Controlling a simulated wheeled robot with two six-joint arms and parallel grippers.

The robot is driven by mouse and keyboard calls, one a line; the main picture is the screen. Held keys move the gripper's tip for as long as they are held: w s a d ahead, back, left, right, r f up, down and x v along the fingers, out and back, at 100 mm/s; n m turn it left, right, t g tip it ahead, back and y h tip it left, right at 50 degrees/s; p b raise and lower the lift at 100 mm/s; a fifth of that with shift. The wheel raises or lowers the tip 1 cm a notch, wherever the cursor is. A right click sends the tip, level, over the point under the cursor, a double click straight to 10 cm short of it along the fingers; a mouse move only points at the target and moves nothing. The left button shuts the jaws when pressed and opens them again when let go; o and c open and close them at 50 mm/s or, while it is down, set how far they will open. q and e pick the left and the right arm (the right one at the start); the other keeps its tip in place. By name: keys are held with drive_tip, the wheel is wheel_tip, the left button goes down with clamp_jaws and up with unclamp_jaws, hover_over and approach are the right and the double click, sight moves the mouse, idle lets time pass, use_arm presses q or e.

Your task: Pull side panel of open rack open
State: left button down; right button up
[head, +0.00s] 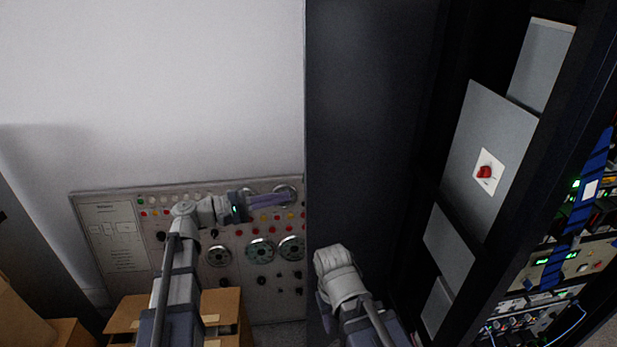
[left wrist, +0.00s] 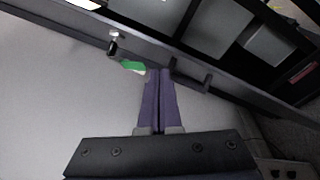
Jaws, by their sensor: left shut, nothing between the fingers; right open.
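The open rack's tall dark side panel (head: 370,120) stands in the middle of the head view, its left edge against the wall side. My left gripper (head: 290,197) is shut and empty, its purple fingers pointing right towards that edge. In the left wrist view the shut fingers (left wrist: 160,74) reach a dark frame bar (left wrist: 60,15). A dark bracket-like handle (left wrist: 190,76) is just right of the fingertips; whether they touch is unclear. A silver latch (left wrist: 115,40) and a green piece (left wrist: 132,67) are to their left. My right arm shows low centre; its gripper is out of sight.
Grey rack panels, one with a red knob (head: 485,171), and lit equipment (head: 560,260) are at the right. A control board (head: 120,235) with dials is on the left wall. Open cardboard boxes (head: 225,305) stand below it.

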use_arm(q)
drive_tip(key=shift+s+a+r+m+t+y+p, duration=0.25)
drive_tip(key=shift+m+t, duration=0.2)
drive_tip(key=shift+m, duration=0.25)
drive_tip(key=shift+s+a+r+m+t+y+p, duration=0.15)
drive_tip(key=shift+r+m+t, duration=0.25)
drive_tip(key=shift+m, duration=0.3)
drive_tip(key=shift+s+a+r+m+t+y+p, duration=0.15)
drive_tip(key=shift+r+m+t+y+p, duration=0.1)
drive_tip(key=shift+m+t, duration=0.35)
drive_tip(key=x, duration=1)
drive_tip(key=shift+s+d, duration=0.1)
drive_tip(key=shift+s, duration=0.05)
drive_tip(key=s+d, duration=0.1)
drive_tip(key=s, duration=0.1)
drive_tip(key=s+d, duration=0.2)
drive_tip(key=shift+d, duration=0.3)
drive_tip(key=shift+w+a, duration=0.1)
